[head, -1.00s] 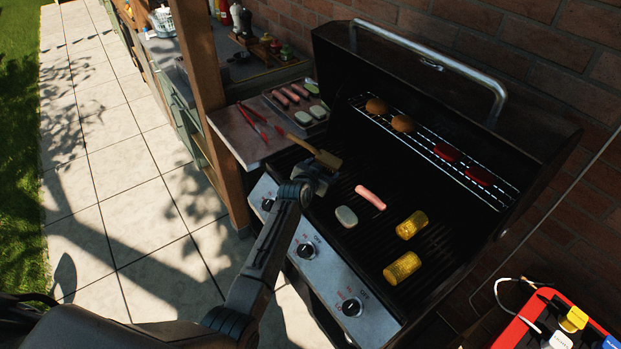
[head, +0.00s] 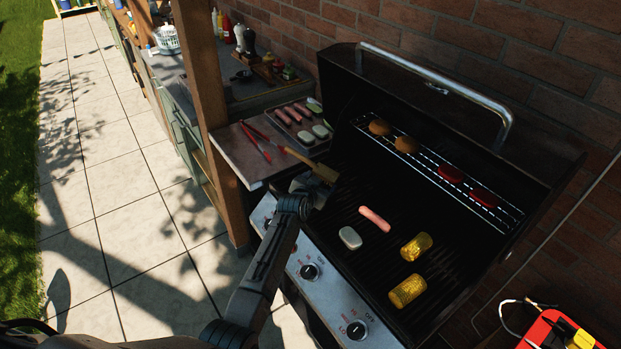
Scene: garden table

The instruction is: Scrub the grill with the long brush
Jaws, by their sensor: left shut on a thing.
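The open grill (head: 345,262) stands against the brick wall, its lid raised. My left gripper (head: 310,184) is over the left end of the grate, shut on the long brush (head: 322,171). The brush has a tan head and a thin handle pointing up and left towards the side shelf. I cannot tell whether its bristles touch the grate. A sausage (head: 375,219), a pale oval piece (head: 350,238) and two corn pieces (head: 416,247) (head: 407,290) lie on the grate. My right gripper is not in view.
Two buns (head: 380,127) and two red patties (head: 451,173) sit on the raised warming rack (head: 420,163). The side shelf (head: 227,159) holds red tongs (head: 256,143) and a food tray (head: 318,141). A wooden post (head: 208,90) stands left. A red box (head: 545,330) is at lower right.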

